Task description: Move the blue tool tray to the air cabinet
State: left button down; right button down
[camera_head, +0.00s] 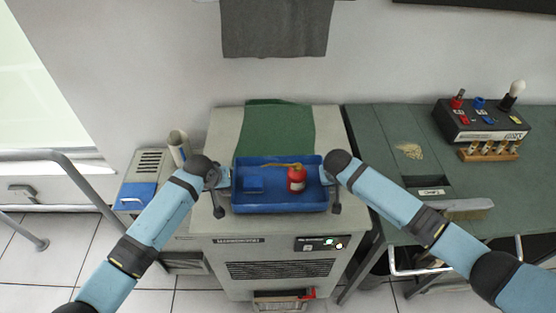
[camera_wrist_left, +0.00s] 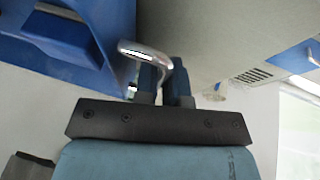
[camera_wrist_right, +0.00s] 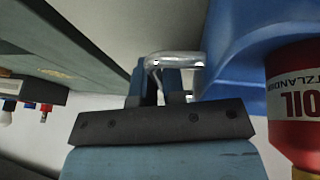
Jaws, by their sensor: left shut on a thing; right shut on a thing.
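The blue tool tray (camera_head: 280,208) is in front of me at the front part of the grey air cabinet's top (camera_head: 330,128). It holds a red oil can (camera_head: 296,180) with a brass-coloured spout and a small blue block (camera_head: 253,185). My left gripper (camera_head: 222,178) is shut on the tray's left metal handle, which shows in the left wrist view (camera_wrist_left: 145,52). My right gripper (camera_head: 328,176) is shut on the right handle, which shows in the right wrist view (camera_wrist_right: 178,59). The tray looks about level. I cannot tell whether its underside touches the cabinet.
A green cloth (camera_head: 278,125) lies on the cabinet top behind the tray. A green bench (camera_head: 385,140) at the right carries a black tool block (camera_head: 480,120) and a brush (camera_head: 460,207). A lower grey unit (camera_head: 150,165) with a tube stands at the left.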

pick_arm(q)
jog(key=shift+f+b, duration=0.5)
jog(key=shift+f, duration=0.2)
pick_arm(e)
jog(key=shift+f, duration=0.7)
pick_arm(q)
jog(key=c, duration=1.2)
grip_release()
jog(key=shift+r, duration=0.2)
pick_arm(e)
jog(key=c, duration=1.2)
grip_release()
jog(key=shift+r, duration=0.25)
pick_arm(q)
jog(key=shift+r, duration=0.15)
pick_arm(e)
jog(key=v, duration=1.2)
pick_arm(q)
jog(key=v, duration=0.7)
jog(key=shift+s+r, duration=0.25)
jog(key=shift+r, duration=0.05)
jog(key=shift+a, duration=0.15)
pick_arm(e)
jog(key=shift+s, duration=0.1)
